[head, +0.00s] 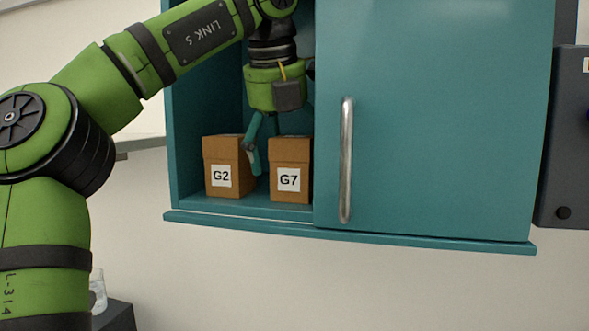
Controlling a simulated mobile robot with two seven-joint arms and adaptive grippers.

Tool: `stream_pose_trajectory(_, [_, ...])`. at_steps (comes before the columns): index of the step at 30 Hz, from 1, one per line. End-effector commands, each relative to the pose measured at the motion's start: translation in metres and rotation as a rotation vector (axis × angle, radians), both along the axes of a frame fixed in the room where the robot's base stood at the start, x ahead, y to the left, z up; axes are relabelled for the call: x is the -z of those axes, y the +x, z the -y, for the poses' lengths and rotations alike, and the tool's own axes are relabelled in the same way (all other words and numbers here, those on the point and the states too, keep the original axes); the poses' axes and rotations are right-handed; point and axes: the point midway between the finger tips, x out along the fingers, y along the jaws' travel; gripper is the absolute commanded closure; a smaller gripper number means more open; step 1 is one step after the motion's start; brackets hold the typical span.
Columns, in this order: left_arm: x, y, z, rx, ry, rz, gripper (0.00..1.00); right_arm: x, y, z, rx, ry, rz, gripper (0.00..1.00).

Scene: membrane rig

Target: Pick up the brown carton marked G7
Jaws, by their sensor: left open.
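The brown carton marked G7 (290,181) stands upright on the floor of the teal cabinet, close to the edge of the closed door part. My left gripper (278,150) reaches down from above inside the cabinet and is open. One teal finger is in the gap between the two cartons, on the left side of G7. My right gripper is not in view.
Another brown carton marked G2 (221,177) stands just left of G7, with a narrow gap between. The teal door (440,120) with a vertical metal handle (346,160) covers the cabinet's right part. A grey box (565,140) is on the wall at far right.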

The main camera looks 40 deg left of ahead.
Motion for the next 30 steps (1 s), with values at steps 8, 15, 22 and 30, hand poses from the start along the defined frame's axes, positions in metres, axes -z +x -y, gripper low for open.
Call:
stream_pose_trajectory(8, [0.020,0.007,-0.004,-0.001,-0.001,0.002,0.00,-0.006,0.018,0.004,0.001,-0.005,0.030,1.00])
stream_pose_trajectory(15, [0.020,0.008,-0.004,-0.001,0.000,0.001,0.20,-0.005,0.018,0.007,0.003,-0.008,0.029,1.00])
stream_pose_trajectory(22, [0.020,0.008,-0.004,-0.001,0.000,0.001,0.54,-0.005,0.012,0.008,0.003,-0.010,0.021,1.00])
stream_pose_trajectory(30, [0.020,0.006,-0.005,-0.002,0.001,-0.001,0.54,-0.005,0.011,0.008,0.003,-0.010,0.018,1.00])
